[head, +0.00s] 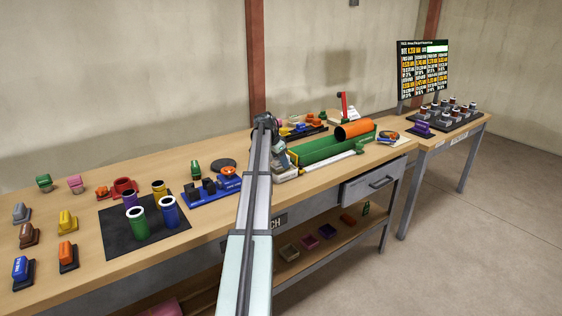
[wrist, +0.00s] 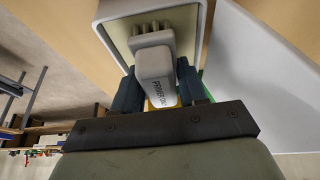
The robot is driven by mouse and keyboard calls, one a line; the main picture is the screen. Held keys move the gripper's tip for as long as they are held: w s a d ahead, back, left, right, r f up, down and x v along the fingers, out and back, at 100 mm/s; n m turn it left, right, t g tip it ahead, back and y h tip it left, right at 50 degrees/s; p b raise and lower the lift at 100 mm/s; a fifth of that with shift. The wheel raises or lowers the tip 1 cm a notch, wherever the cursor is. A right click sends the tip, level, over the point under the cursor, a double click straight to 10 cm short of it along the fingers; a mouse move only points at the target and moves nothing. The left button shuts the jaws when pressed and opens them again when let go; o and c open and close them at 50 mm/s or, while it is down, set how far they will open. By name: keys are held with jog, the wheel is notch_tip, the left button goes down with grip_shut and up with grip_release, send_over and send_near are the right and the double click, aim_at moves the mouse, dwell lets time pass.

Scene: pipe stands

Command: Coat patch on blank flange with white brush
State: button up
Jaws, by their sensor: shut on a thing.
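In the wrist view my gripper (wrist: 158,88) is shut on a white brush (wrist: 153,62), a pale block-shaped handle with dark lettering along it. A dark finger lies on each side of the handle. The far end of the brush is over a white-rimmed, cream-floored tray (wrist: 117,42); whether it touches the tray cannot be told. In the head view my arm ends over the middle of the bench, and the brush is hidden there. A dark round disc (head: 223,163) lies on the bench left of my arm; I cannot tell whether it is the blank flange. No patch can be made out.
A green trough (head: 318,149) holding an orange pipe (head: 355,130) is right of my arm. A black mat (head: 115,237) with several coloured cylinders and a blue rack (head: 203,194) are left of it. Several coloured blocks occupy the far left. A signboard (head: 424,70) stands on the second table.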

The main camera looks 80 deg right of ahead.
dwell(0.4)
jog(key=shift+r, duration=3.45)
jog(key=w+a+n+t, duration=0.1)
jog(key=w+a+n, duration=0.2)
jog(key=w+a, duration=0.8)
jog(key=w+a+r+n+t+h, duration=0.1)
jog(key=w+a+n, duration=0.35)
jog(key=w, duration=1.05)
jog(key=w+a+n+t, duration=0.1)
jog(key=w+a, duration=0.9)
jog(key=w, duration=0.2)
jog(key=w+a+n+t, duration=0.1)
jog(key=w+a+n, duration=0.1)
jog(key=w+a, duration=0.45)
jog(key=w+a+n, duration=0.2)
jog(key=w+a, duration=0.1)
jog(key=a, duration=0.6)
jog(key=w+a+n+t, duration=0.1)
jog(key=w+a, duration=0.4)
jog(key=a, duration=0.3)
jog(key=w+a+n+t+y, duration=0.1)
jog(key=a+n, duration=0.9)
jog(key=a, duration=3.3)
jog(key=shift+t+y, duration=0.8)
jog(key=shift+y, duration=0.1)
